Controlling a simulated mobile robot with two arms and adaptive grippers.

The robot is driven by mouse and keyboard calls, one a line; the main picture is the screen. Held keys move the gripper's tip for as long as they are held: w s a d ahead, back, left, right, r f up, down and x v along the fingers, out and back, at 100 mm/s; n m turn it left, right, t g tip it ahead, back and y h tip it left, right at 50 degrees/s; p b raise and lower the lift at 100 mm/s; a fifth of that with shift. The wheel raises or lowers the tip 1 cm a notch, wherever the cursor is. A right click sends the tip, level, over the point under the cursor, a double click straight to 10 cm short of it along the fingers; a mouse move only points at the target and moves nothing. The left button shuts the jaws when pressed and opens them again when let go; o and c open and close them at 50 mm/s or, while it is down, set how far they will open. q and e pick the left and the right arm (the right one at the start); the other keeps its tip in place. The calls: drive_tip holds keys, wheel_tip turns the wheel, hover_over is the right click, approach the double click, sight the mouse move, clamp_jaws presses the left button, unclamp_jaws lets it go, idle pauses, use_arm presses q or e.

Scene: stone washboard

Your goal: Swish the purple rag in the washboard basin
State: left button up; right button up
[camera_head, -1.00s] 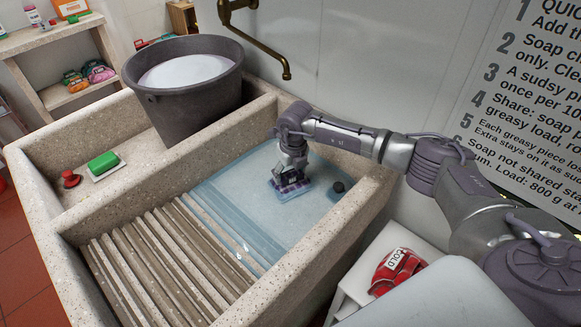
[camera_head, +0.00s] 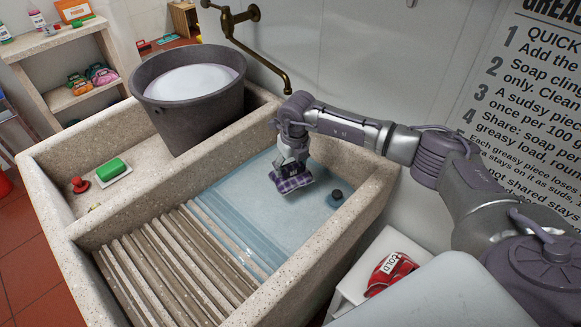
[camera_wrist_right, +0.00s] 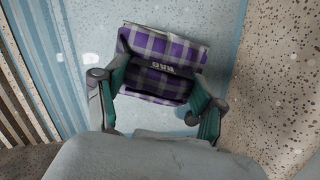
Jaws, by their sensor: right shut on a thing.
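The purple and white plaid rag (camera_head: 298,183) is in my right gripper (camera_head: 292,166), over the water-filled part of the washboard basin (camera_head: 152,223). The rag shows its own purple colour and looks clear of the pale blue water (camera_head: 255,208). In the right wrist view the folded rag (camera_wrist_right: 165,48) sits between the two fingers of the right gripper (camera_wrist_right: 158,88), which are shut on it. My left gripper is not in view.
A dark bucket of white suds (camera_head: 168,117) stands at the back left of the stone unit. A brass tap (camera_head: 250,48) hangs from the wall behind. A red pouch marked COLD (camera_head: 390,272) is at the right.

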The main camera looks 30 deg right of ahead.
wheel_tip(320, 180, up, 11)
drive_tip(key=p, duration=0.7)
drive_tip(key=shift+r, duration=0.2)
idle(0.9)
